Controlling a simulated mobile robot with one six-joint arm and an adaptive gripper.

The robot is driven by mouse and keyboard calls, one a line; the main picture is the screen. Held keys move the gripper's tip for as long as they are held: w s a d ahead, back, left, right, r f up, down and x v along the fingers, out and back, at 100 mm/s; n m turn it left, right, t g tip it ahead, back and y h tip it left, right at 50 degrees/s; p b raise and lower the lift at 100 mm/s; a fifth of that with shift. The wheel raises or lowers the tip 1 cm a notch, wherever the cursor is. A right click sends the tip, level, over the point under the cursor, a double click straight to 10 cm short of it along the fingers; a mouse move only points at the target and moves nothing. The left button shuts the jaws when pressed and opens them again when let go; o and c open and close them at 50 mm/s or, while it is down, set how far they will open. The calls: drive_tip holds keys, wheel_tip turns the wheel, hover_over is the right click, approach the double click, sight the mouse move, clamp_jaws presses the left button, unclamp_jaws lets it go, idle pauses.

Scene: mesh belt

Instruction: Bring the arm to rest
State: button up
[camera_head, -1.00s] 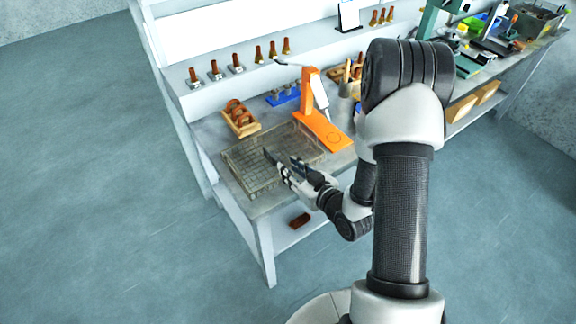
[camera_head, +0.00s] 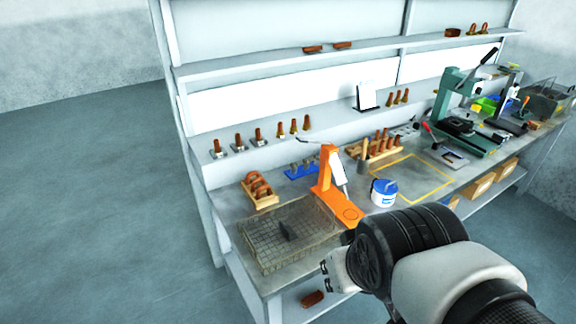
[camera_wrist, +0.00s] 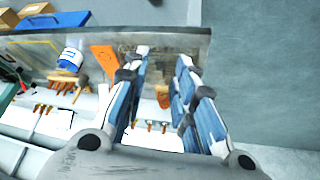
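My gripper (camera_wrist: 165,62) is open in the wrist view, its two blue-and-grey fingers apart with nothing held between them. In the head view my arm covers most of it; only a small pale and dark part of my arm's end shows just right of the wire mesh basket (camera_head: 262,262). The basket sits on the near left end of the workbench. A small dark object (camera_head: 285,230) shows inside the basket; what it is cannot be told.
An orange stand (camera_head: 328,185) stands behind the basket, with a wooden tray of copper-brown rings (camera_head: 259,190) at its left. A white-and-blue tub (camera_head: 383,193) and a green press (camera_head: 455,110) stand to the right. Open floor lies left of the bench (camera_head: 242,285).

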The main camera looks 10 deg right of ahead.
drive_tip(key=shift+g+y, duration=0.3)
drive_tip(key=shift+g, duration=0.2)
drive_tip(key=s, duration=0.1)
drive_tip(key=s+a, duration=0.1)
drive_tip(key=s, duration=0.1)
drive_tip(key=s+a, duration=0.1)
drive_tip(key=s, duration=0.1)
drive_tip(key=shift+s+r, duration=0.2)
drive_tip(key=shift+r, duration=0.2)
